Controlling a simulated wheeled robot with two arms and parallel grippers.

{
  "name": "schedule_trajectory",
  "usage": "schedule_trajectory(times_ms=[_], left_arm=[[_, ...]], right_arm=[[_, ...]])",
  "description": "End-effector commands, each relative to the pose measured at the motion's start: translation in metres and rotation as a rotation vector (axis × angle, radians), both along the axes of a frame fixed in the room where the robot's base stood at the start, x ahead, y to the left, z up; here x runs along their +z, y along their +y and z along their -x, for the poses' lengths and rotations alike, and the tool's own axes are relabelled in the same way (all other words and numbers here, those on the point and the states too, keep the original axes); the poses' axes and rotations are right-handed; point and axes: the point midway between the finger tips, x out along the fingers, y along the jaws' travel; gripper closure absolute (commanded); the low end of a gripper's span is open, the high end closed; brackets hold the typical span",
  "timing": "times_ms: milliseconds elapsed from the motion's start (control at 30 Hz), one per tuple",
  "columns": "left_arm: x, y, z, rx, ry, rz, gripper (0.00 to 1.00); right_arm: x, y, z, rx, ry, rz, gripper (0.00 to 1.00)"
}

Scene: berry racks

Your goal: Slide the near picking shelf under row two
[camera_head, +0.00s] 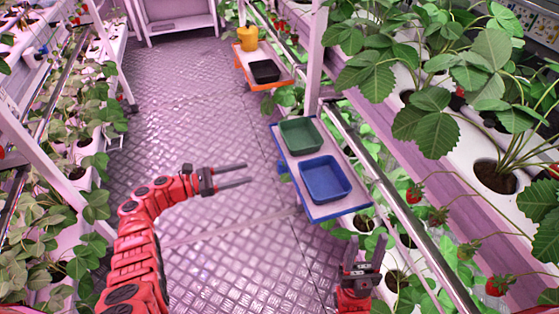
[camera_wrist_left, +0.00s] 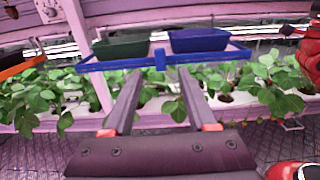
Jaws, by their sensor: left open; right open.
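The near picking shelf (camera_head: 340,211) is a pale board with a blue rim, jutting into the aisle from the right-hand rack. It carries a green tray (camera_head: 301,134) and a blue tray (camera_head: 326,179). A small blue tab (camera_head: 284,169) sticks out from its aisle side. My left gripper (camera_head: 250,174) is open and empty, left of the tab with a gap between. In the left wrist view the shelf rim (camera_wrist_left: 110,65) runs across beyond the open fingers (camera_wrist_left: 160,73), its tab (camera_wrist_left: 160,60) centred between them. My right gripper (camera_head: 367,238) is open, just below the shelf's near end.
A metal rail (camera_head: 400,205) and strawberry plants (camera_head: 480,80) line the right. Plants (camera_head: 85,150) line the left. The metal floor (camera_head: 190,110) between is clear.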

Motion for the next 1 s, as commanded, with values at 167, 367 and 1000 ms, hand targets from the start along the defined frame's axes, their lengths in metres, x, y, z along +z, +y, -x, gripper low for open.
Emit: schedule_trajectory(times_ms=[167,367,1000], left_arm=[[0.000,-0.044,-0.013,-0.004,-0.002,-0.001,0.43],[-0.001,-0.084,-0.027,-0.001,-0.002,-0.002,0.43],[-0.001,-0.117,-0.038,0.002,-0.001,-0.003,0.50]], right_arm=[[-0.002,0.000,0.000,0.000,0.000,0.000,0.50],[-0.005,0.000,0.000,0.000,-0.001,0.000,0.50],[-0.008,0.000,0.000,0.000,-0.001,-0.001,0.50]])
